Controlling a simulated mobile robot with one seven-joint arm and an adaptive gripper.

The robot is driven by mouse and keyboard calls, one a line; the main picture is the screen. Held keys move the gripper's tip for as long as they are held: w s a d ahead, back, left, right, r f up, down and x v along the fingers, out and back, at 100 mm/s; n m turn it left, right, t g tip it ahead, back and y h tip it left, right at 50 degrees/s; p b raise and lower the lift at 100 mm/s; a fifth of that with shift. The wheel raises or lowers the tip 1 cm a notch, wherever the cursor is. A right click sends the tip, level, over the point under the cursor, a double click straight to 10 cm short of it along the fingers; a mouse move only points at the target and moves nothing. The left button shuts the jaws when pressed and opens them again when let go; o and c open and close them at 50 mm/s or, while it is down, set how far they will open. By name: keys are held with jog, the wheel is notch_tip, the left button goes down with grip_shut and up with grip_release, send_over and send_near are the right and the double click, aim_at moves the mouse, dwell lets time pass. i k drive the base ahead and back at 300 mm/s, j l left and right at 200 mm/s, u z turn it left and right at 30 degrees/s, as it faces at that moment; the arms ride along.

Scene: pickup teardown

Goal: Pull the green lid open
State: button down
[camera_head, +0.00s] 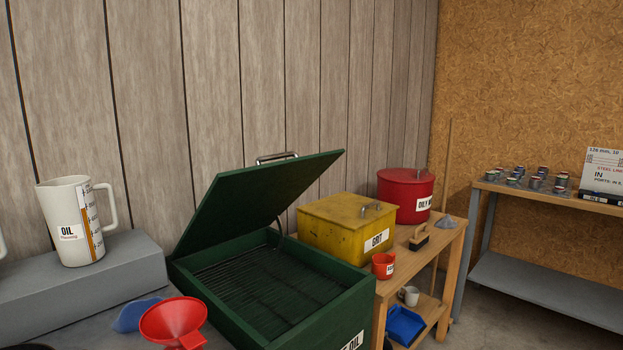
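The green lid (258,196) is part of a green metal box (345,305) in the lower middle of the head view. The lid stands raised and tilted up from the box, leaving the inside open to view. A metal handle (276,157) sits at the lid's upper edge. A dark ribbed grate (262,285) shows inside the box. A thin stay stands between the box's back right and the lid. A label on the box's front is partly cut off and ends in "OIL". My gripper is not in view.
A red funnel (174,321) and blue cloth (133,315) lie left of the box. A white oil jug (70,222) stands on a grey ledge (100,275). A yellow grit box (345,228), red can (406,194), red cup (384,265) and brush (419,242) crowd the right bench.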

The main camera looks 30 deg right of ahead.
aim_at(238, 204)
jog(key=i+l, duration=0.1)
jog(key=l, duration=0.45)
jog(key=i+l, duration=0.15)
jog(key=l, duration=0.4)
jog(key=i+l, duration=0.1)
jog(key=l, duration=0.4)
jog(key=u, duration=0.05)
